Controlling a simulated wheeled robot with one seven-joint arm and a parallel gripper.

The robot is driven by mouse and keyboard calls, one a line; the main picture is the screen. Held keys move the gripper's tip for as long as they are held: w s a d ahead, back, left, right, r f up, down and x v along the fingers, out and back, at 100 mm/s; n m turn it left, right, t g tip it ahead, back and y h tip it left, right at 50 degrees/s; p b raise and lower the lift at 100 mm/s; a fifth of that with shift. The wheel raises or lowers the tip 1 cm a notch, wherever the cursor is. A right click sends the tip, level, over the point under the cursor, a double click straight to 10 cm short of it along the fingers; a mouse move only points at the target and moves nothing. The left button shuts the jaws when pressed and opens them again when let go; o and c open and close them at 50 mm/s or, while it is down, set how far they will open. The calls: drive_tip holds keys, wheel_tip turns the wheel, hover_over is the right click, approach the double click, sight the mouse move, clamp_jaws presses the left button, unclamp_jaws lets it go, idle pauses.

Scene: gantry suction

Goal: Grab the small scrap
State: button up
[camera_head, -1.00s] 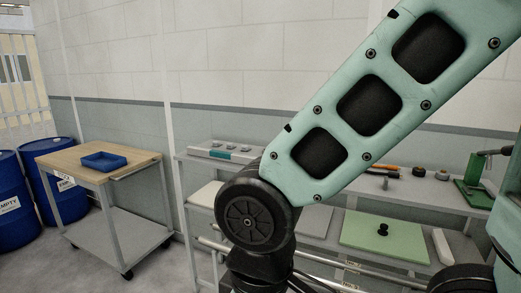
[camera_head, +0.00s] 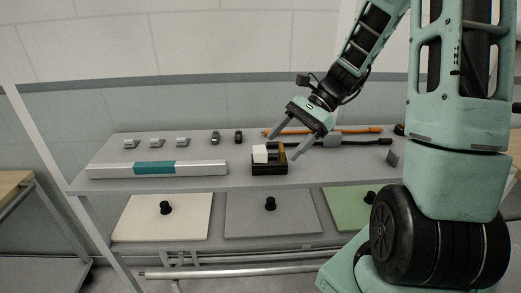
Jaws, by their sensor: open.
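My gripper (camera_head: 286,146) hangs over the upper shelf with its two fingers spread and nothing visible between them. Its fingertips are at a small black block (camera_head: 269,168) that bears a white piece (camera_head: 260,154) and a darker brownish piece. Whether the fingers touch these cannot be told. No thing is plainly marked as the small scrap. A small grey angled piece (camera_head: 392,158) lies alone at the shelf's right, apart from my gripper.
The grey upper shelf (camera_head: 210,183) also bears a long silver bar with a teal middle (camera_head: 155,169), several small grey parts (camera_head: 182,141) and long-handled tools (camera_head: 355,142). Panels with black knobs (camera_head: 270,204) lie on the shelf below. A cart (camera_head: 12,185) stands at the left edge.

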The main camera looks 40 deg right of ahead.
drive_tip(key=d+r+m+t, duration=0.2)
drive_tip(key=d+m+t, duration=0.35)
drive_tip(key=d, duration=0.65)
drive_tip(key=m+p, duration=0.1)
drive_tip(key=p, duration=0.2)
approach(265, 149)
drive_tip(key=shift+g, duration=0.25)
drive_tip(key=x, duration=0.5)
drive_tip(key=shift+r, duration=0.15)
drive_tip(key=shift+p+x, duration=0.45)
drive_tip(key=shift+x, duration=2.15)
drive_tip(key=shift+w+d, duration=0.15)
drive_tip(key=shift+d, duration=0.05)
drive_tip(key=c, duration=1.1)
